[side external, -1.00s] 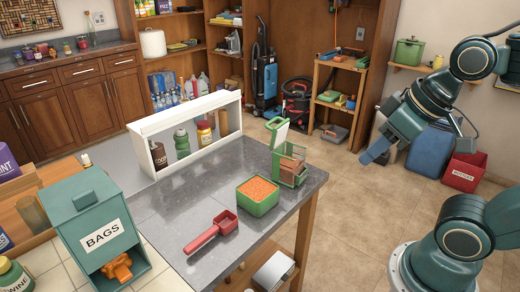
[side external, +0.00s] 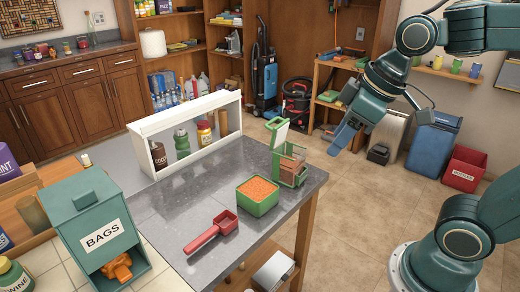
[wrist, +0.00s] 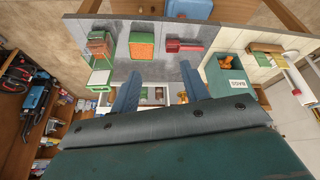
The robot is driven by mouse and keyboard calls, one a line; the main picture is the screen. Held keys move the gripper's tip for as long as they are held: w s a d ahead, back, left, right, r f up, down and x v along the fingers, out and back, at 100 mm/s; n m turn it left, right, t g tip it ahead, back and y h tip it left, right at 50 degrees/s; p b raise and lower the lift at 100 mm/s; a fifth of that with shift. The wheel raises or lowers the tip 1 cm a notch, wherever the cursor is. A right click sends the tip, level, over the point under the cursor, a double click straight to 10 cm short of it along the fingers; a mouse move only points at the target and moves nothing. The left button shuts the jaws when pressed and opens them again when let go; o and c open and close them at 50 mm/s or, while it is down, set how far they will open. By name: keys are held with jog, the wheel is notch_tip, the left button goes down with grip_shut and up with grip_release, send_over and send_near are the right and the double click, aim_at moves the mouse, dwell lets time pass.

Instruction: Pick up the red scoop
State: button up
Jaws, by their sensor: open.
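The red scoop (side external: 212,232) lies on the grey table (side external: 165,215), its handle towards the front left and its square cup towards the green tub (side external: 257,196) of orange grains. It also shows in the wrist view (wrist: 184,46), beyond my fingertips. My gripper (side external: 341,138) hangs in the air to the right of the table, well apart from the scoop. In the wrist view my gripper (wrist: 160,80) has its two blue fingers spread wide with nothing between them.
A green container with an open lid (side external: 290,163) stands at the table's right corner. A white rack with bottles (side external: 190,130) runs along the back edge. A teal BAGS dispenser (side external: 97,220) stands at the left. The table around the scoop is clear.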

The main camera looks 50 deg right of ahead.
jog(key=w+a+f+n+g+y, duration=0.2)
jog(key=w+a+f+n, duration=0.3)
jog(key=w, duration=0.7)
jog(key=w+a+f+n+g+y, duration=0.1)
jog(key=w+a+f+n+g, duration=0.1)
jog(key=w+a+f+n, duration=0.3)
jog(key=w+f+n, duration=0.4)
jog(key=w+f, duration=0.3)
jog(key=f, duration=0.1)
jog(key=shift+w+a+f+n+g+y, duration=0.25)
jog(key=shift+w+f+n+g+y, duration=0.05)
jog(key=shift+g+y, duration=0.1)
jog(key=shift+f, duration=0.1)
send_over(206, 235)
jog(key=d, duration=0.2)
jog(key=shift+w+d+f, duration=0.1)
jog(key=shift+d+f, duration=0.05)
jog(key=shift+f, duration=3.75)
jog(key=shift+x, duration=2.6)
